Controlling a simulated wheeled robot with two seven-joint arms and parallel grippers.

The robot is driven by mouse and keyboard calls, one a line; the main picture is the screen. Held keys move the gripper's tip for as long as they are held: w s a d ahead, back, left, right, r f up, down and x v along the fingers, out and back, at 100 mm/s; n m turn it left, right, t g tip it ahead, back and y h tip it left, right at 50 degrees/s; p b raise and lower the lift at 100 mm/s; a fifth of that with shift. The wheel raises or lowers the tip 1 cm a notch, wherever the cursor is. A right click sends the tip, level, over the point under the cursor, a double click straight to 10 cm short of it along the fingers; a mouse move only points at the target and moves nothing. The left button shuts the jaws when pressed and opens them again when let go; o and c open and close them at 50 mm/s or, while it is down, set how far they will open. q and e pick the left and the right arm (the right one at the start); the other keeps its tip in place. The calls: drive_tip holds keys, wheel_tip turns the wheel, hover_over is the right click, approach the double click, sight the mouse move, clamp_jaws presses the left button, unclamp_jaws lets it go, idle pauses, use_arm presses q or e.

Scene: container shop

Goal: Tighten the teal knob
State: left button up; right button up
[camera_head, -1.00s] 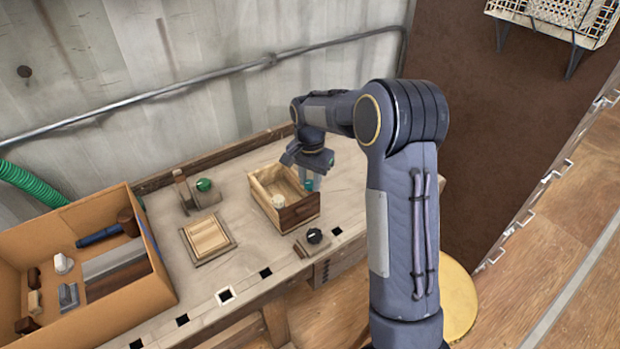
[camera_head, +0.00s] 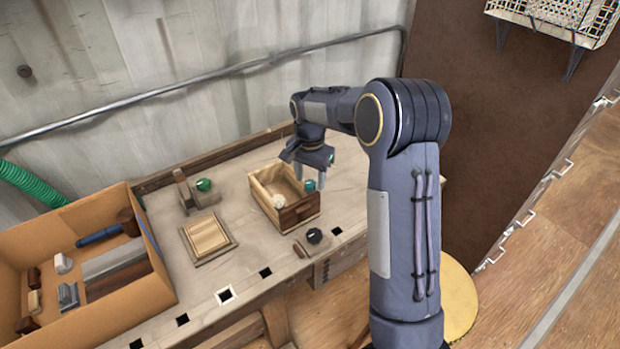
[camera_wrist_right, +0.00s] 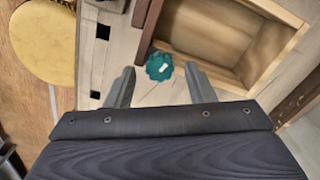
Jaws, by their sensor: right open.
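The teal knob (camera_head: 310,185) shows at the right side of a small open wooden box (camera_head: 299,214), partly under my right gripper (camera_head: 310,174). In the right wrist view the scalloped teal knob (camera_wrist_right: 159,66), with a small white mark, lies between and slightly beyond the open fingers of my right gripper (camera_wrist_right: 160,74). Both fingers look apart from it. It sits close to the outside of the box wall (camera_wrist_right: 145,20). How it is mounted is hidden. My left gripper is not in view.
A green ball-like knob (camera_head: 204,184) stands on a wooden fixture at the back left. A black knob (camera_head: 314,235) sits near the bench's front edge. A framed wooden block (camera_head: 207,236) and a cardboard box of tools (camera_head: 155,285) are to the left.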

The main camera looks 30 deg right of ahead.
sight(311, 184)
wheel_tip(311, 184, up, 7)
drive_tip(key=shift+f, duration=0.1)
idle(0.6)
drive_tip(key=shift+s+r, duration=0.25)
drive_tip(key=s+a+n+t+y, duration=0.2)
drive_tip(key=s+a+n, duration=0.3)
drive_tip(key=s, duration=0.9)
drive_tip(key=s+a+r+n+t+y, duration=0.1)
drive_tip(key=s+a+n+t, duration=0.2)
drive_tip(key=s, duration=1.2)
drive_tip(key=a+n, duration=0.2)
drive_tip(key=a, duration=0.1)
drive_tip(key=shift+a+r+n+t+y, duration=0.3)
drive_tip(key=shift+a+y, duration=0.05)
drive_tip(key=shift+y, duration=0.05)
drive_tip(key=shift+w, duration=0.1)
